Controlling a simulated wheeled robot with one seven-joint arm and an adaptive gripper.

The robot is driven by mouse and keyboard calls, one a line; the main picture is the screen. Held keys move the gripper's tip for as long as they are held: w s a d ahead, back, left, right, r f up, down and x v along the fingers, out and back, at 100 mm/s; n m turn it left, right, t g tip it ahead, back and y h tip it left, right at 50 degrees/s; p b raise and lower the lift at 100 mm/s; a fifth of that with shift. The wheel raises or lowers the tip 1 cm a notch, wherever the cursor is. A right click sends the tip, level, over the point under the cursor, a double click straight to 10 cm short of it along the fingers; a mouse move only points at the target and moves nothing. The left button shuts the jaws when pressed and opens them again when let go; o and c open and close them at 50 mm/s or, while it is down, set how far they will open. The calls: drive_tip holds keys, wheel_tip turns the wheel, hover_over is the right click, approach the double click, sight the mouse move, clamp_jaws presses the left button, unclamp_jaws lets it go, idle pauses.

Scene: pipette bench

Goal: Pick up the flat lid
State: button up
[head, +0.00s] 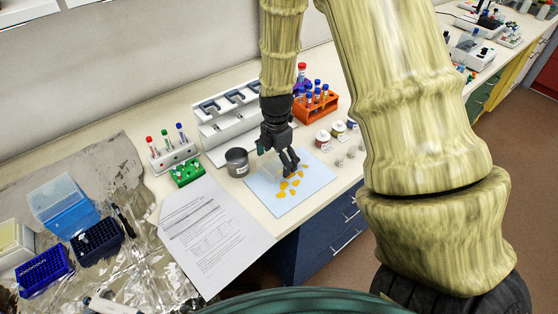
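My gripper (289,168) is black and points down over a light blue sheet (262,197) on the bench. Its fingertips are close to the sheet, beside several flat orange-yellow pieces (283,186). The fingers look close together, and I cannot tell whether they are open or hold something. I cannot make out a flat lid with certainty. A pale, partly see-through shape (303,170) shows at the right of the fingertips, too small to identify. Small grey items (339,161) stand right of the sheet, near white jars (323,140) with red or blue bands.
A grey metal cup (237,162) stands just left of the sheet. A white pipette stand (215,130) and an orange tube rack (318,108) are behind. A white tube rack (172,156), green rack (187,174), papers (210,232) and blue tip boxes (98,240) lie left.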

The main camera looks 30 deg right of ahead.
drive_tip(key=c, duration=0.6)
drive_tip(key=shift+r, duration=0.1)
